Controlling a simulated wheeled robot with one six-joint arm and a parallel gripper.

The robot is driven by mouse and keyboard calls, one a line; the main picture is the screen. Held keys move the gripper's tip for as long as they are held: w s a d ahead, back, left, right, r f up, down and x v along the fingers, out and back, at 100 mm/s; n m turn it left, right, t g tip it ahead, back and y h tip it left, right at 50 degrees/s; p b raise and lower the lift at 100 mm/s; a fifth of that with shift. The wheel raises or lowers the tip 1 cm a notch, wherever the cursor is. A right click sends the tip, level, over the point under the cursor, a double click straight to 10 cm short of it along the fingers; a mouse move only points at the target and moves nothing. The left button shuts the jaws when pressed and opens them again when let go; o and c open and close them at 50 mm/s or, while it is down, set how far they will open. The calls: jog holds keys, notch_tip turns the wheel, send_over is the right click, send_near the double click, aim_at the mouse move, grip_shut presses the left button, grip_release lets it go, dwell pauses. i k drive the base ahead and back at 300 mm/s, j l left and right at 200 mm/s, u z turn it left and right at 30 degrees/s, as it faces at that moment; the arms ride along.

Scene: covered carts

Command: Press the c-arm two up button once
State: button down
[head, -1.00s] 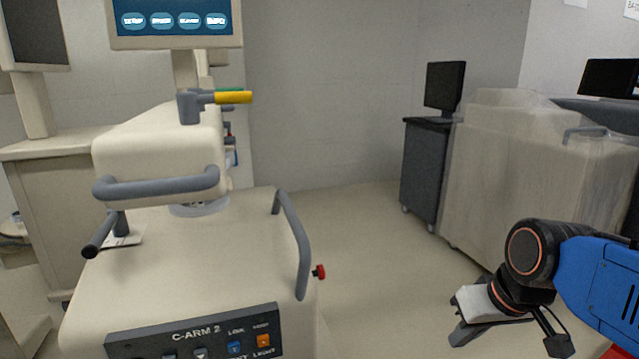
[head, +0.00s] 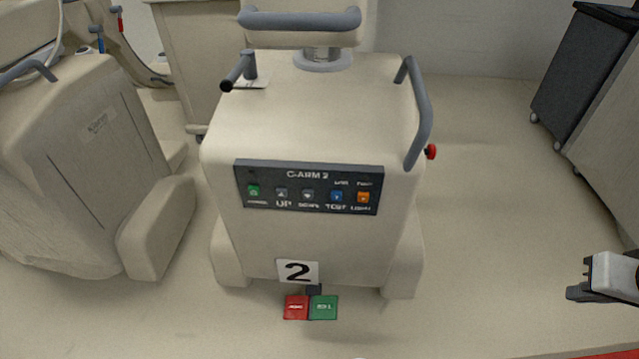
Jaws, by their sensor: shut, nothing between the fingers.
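The C-arm 2 machine (head: 315,235) is a cream cart in the middle of the head view, with a "2" label (head: 297,271) low on its front. Its dark control panel (head: 308,187) faces me and reads "C-ARM 2". The up button (head: 281,193) is a small grey button with an arrow, above the word "UP", second from the left. A green button (head: 253,191) is to its left and a similar grey button (head: 307,194) to its right. My gripper (head: 577,293) is at the right edge, shut and empty, well apart from the panel and cart.
Blue (head: 336,196) and orange (head: 363,197) buttons are on the panel's right. Red (head: 296,307) and green (head: 323,307) pedals lie on the floor in front. A grey handle (head: 422,115) and red knob (head: 431,152) are on the cart's right side. Another cream machine (head: 75,170) stands left.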

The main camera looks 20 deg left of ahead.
aim_at(281, 193)
jog(key=u, duration=1.45)
